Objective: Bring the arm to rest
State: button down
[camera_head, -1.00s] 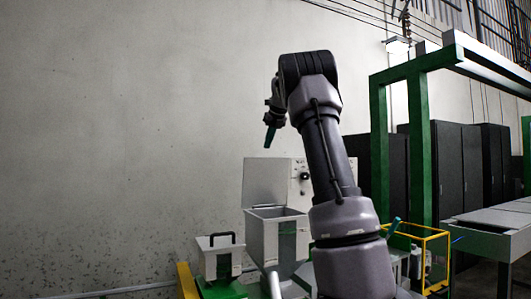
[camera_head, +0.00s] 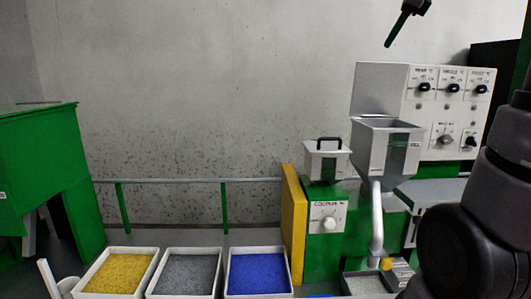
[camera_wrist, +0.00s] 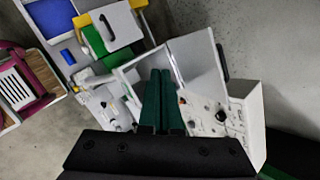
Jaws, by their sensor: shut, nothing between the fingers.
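My gripper (camera_head: 389,43) shows at the top right of the head view, above the open-lidded grey hopper and well clear of it. Its dark green fingers point down and slightly left. In the wrist view the two green fingers (camera_wrist: 161,75) lie together, shut with nothing between them, and overlap the hopper opening in the picture. Dark parts of my arm fill the right edge of the head view. The links between there and the gripper are out of frame.
The grey hopper (camera_head: 386,149) stands beside a control panel (camera_head: 447,108) with several knobs. A small lidded box (camera_head: 326,163) sits left of it. Bins of yellow (camera_head: 117,273), grey (camera_head: 186,273) and blue (camera_head: 257,272) pellets stand in front. The wall behind is bare.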

jog(key=s+a+f+n, duration=0.5)
jog(key=s+f+n, duration=0.4)
jog(key=s, duration=0.2)
jog(key=s+a+f+n, duration=0.5)
jog(key=s+f+n, duration=0.3)
jog(key=s, duration=0.3)
jog(key=shift+a+f+n, duration=0.35)
jog(key=shift+f+n, duration=0.05)
jog(key=shift+n, duration=0.5)
jog(key=shift+a, duration=0.15)
